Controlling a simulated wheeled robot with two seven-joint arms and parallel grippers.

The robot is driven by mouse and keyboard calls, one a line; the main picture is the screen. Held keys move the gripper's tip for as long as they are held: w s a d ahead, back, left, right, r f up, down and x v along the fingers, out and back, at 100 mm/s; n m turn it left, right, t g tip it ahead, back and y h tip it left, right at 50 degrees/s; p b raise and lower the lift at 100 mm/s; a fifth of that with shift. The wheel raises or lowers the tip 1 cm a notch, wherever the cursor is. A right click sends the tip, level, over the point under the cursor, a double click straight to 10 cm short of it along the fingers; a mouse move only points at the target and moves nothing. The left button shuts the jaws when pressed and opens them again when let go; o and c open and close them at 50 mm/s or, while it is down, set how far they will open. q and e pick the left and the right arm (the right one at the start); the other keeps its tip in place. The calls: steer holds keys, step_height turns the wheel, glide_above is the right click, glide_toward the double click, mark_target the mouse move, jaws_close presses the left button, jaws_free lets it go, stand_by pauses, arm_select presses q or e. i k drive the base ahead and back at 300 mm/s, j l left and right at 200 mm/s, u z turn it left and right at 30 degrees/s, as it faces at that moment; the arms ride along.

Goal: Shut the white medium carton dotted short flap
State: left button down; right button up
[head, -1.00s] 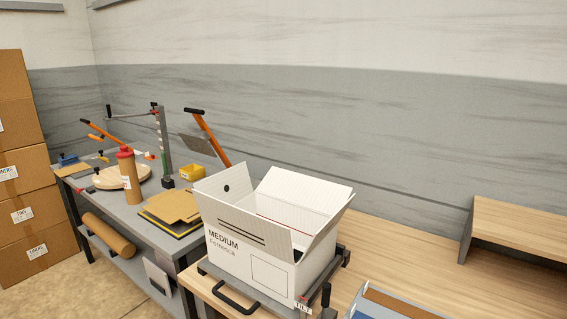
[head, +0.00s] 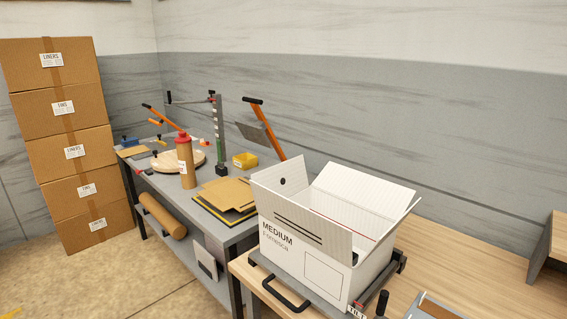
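The front long flap (head: 318,232) with dark stripes also stands up. The far long flap (head: 365,200) leans outward and back. The right-hand flap (head: 384,241) is raised too. Part of the inside shows between the flaps. Neither of my grippers is in view.
Brown boxes (head: 66,154) are stacked at far left. Bare wood (head: 460,268) lies right of the carton.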

mark_target(286, 178)
steer(key=i+j+z, duration=0.1)
steer(key=i, duration=0.35)
steer(key=i+j, duration=0.3)
steer(key=i+z, duration=0.05)
steer(key=i, duration=0.05)
